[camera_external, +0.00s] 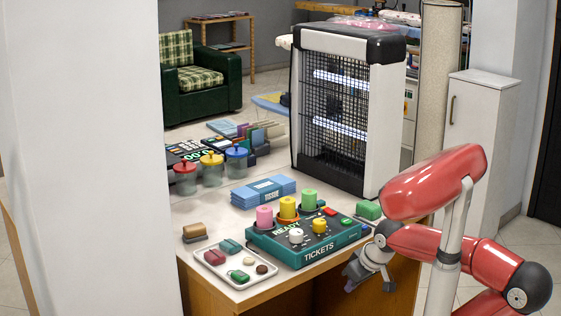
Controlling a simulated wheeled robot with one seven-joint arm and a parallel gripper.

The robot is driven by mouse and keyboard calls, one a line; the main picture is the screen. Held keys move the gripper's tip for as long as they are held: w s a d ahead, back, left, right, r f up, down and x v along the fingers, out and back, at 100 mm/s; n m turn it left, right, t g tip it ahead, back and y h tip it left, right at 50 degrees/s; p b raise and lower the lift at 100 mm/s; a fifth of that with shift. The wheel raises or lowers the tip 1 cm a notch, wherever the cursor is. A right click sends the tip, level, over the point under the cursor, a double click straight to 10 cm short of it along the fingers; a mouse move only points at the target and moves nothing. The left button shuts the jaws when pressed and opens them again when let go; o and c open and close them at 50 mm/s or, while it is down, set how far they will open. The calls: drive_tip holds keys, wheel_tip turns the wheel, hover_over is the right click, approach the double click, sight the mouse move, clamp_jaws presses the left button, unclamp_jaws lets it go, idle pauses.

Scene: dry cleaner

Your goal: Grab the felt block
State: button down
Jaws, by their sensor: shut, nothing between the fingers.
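I cannot tell for certain which thing is the felt block. A tan block with a dark grey underside (194,231) lies at the left front of the counter, behind the white tray. A plain green block (368,210) lies at the counter's right end, beside the ticket machine. My gripper (369,281) is in front of the counter's right front edge, below the top, pointing down. It is shut and empty, apart from both blocks, and much nearer the green one.
The teal ticket machine (307,244) with coloured rolls and knobs fills the counter's front. A white tray (235,268) of small pieces sits left of it. Blue packets (263,191), lidded jars (212,170) and a tall caged lamp unit (347,110) stand behind.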

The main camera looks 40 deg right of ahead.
drive_tip(key=c, duration=2.1)
unclamp_jaws()
drive_tip(key=o, duration=1.7)
